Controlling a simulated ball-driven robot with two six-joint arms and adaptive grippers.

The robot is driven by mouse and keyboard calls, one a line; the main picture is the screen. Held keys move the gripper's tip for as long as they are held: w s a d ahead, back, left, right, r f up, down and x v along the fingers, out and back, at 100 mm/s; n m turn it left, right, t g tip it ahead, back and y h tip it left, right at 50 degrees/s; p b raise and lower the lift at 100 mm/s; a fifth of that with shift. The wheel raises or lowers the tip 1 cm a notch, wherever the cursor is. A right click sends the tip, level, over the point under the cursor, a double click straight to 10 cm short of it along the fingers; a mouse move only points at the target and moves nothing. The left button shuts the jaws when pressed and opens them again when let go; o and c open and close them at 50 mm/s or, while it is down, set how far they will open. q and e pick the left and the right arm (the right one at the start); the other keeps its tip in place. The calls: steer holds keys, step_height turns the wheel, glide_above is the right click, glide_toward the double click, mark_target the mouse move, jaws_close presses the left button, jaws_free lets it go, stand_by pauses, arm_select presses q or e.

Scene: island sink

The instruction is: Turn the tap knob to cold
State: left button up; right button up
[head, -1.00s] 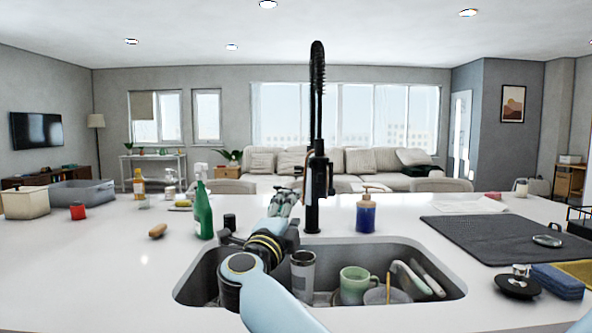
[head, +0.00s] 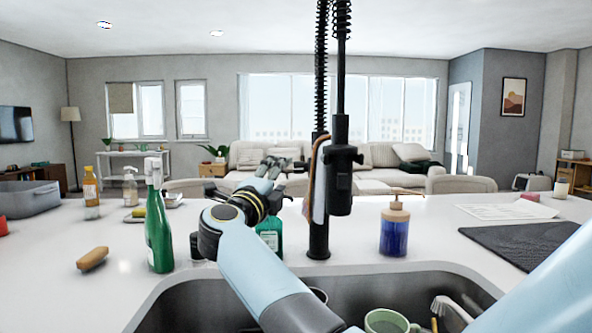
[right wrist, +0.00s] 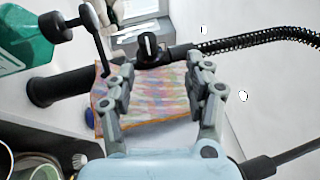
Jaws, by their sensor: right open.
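The black tap (head: 340,185) stands behind the sink with a coiled spring hose above it. In the right wrist view the tap's black round knob (right wrist: 150,48) shows beyond the fingertips, with a pale mark on its face. My right gripper (head: 274,163) is left of the tap in the head view, apart from it. Its two fingers (right wrist: 160,72) are spread in the right wrist view. A thin patterned sheet or board (right wrist: 155,97) shows between them; I cannot tell whether they touch it. My left gripper is not in view.
A green bottle (head: 158,235) stands left of my right arm, a blue soap dispenser (head: 394,230) right of the tap. The sink (head: 450,285) in front holds a green mug (head: 388,322). A wooden brush (head: 93,258) lies at left. The counter at right holds a dark mat (head: 525,243).

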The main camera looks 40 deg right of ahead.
mark_target(296, 171)
steer(key=b+x, duration=0.1)
steer(key=x, duration=0.2)
steer(key=f+b+x, duration=0.1)
steer(key=b+x, duration=0.1)
steer(key=x, duration=0.2)
steer(key=f+b+x, duration=0.1)
steer(key=b+x, duration=0.1)
steer(key=x, duration=0.2)
steer(key=shift+s+d+f, duration=0.1)
steer(key=shift+d+f, duration=0.15)
steer(key=shift+w+d+r+b, duration=0.25)
steer(key=shift+d+b, duration=0.15)
jaws_close()
